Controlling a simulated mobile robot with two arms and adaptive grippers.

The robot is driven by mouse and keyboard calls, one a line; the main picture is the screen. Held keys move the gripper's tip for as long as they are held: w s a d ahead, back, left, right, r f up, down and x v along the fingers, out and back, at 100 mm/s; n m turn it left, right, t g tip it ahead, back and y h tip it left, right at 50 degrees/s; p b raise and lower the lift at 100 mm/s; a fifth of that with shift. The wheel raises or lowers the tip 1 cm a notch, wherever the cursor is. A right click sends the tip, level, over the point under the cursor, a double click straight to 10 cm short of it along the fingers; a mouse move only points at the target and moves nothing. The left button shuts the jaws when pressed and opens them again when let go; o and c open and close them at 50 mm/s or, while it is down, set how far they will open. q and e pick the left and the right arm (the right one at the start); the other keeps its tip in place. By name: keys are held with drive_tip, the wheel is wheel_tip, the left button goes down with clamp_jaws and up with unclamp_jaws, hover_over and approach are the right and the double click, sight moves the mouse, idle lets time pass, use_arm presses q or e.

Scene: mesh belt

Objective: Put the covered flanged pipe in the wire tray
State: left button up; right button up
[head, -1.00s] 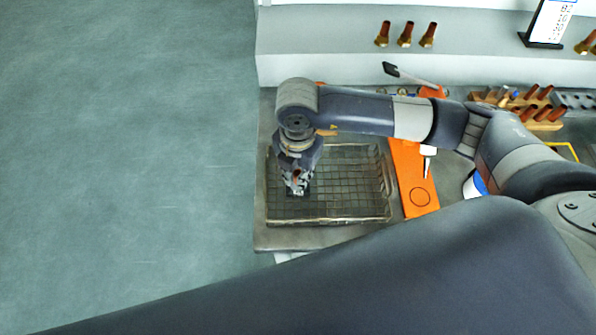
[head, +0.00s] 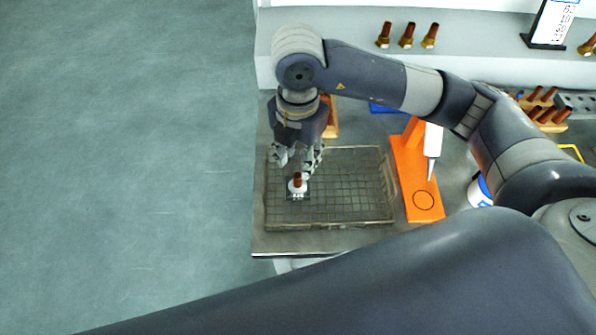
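The covered flanged pipe (head: 298,181) stands upright in the wire tray (head: 350,215), on a small dark square patch of the mesh. It has a brown top and a pale base. My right gripper (head: 298,166) is just above and behind the pipe. Its fingers are spread to either side, apart from the pipe, and it holds nothing that I can see. My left gripper is outside the picture; a large dark arm link of mine crosses the bottom of the view.
An orange stand (head: 412,185) with a white pointed nozzle is right of the tray. Several brown flanged pipes (head: 407,36) stand on the back ledge. A wooden rack (head: 540,108) of pipes is at the right. The rest of the tray looks empty.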

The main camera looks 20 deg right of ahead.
sight(298, 176)
wheel_tip(298, 176, up, 4)
drive_tip(key=shift+f+b, duration=0.1)
drive_tip(key=shift+b, duration=0.2)
idle(0.3)
